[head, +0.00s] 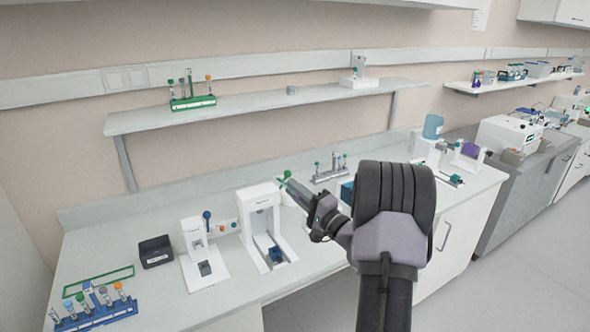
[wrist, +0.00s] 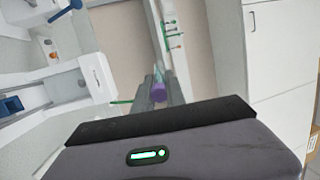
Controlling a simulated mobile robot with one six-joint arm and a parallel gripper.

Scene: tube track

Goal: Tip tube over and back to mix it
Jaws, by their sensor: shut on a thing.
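My gripper (head: 287,182) reaches out to the left above the bench in the head view. In the wrist view its fingers (wrist: 160,92) are shut on a small tube with a purple part (wrist: 159,80) and a clear part beyond it. The tube lies between the fingertips, which hide some of it. The wrist picture is rolled, with the bench on the left.
A white device (head: 262,212) and a smaller one (head: 194,240) stand on the bench below left of my gripper. A blue tube rack (head: 95,318) is at the front left. A green rack (head: 192,103) sits on the wall shelf (head: 262,108). A grey rack (head: 329,176) stands behind.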

